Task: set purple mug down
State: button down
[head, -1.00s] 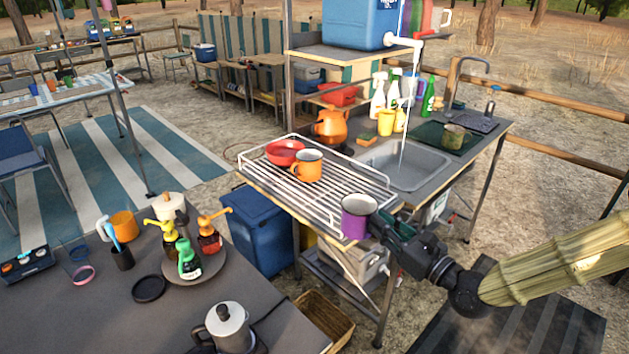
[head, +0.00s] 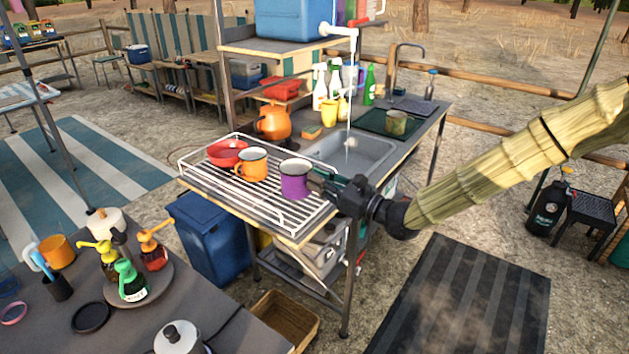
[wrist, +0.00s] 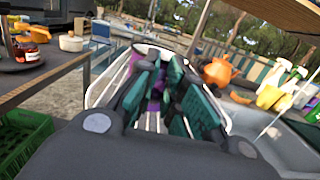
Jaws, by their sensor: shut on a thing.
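The purple mug (head: 295,183), with a pale grey rim and inside, is upright at the right part of the white wire drying rack (head: 207,191). My gripper (head: 318,182) reaches in from the right and is shut on the mug's right side. In the wrist view the mug (wrist: 152,52) shows beyond and between the teal fingers (wrist: 160,85), which hide much of it. I cannot tell whether its base touches the rack. An orange mug (head: 252,165) stands on the rack just left of it.
A red bowl (head: 227,152) sits at the rack's back left. The sink (head: 352,152), with water running into it, is right of the rack. An orange kettle (head: 273,122) stands behind. The rack's front part is bare. A dark table (head: 60,315) with bottles is at front left.

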aim_at(310, 168)
jog(key=w, duration=0.2)
jog(key=w+a, duration=0.1)
jog(key=w, duration=0.2)
jog(key=shift+f+p, duration=0.2)
jog(key=shift+p, duration=0.1)
jog(key=shift+f+p, duration=0.35)
jog(key=shift+f, duration=1.4)
jog(key=shift+f, duration=0.1)
jog(key=shift+f, duration=0.15)
jog(key=c, duration=1.5)
grip_release()
jog(key=shift+r, duration=0.2)
jog(key=b+v, duration=0.1)
jog(key=v, duration=1.1)
jog(key=shift+s+b, duration=0.1)
jog(key=shift+b, duration=0.2)
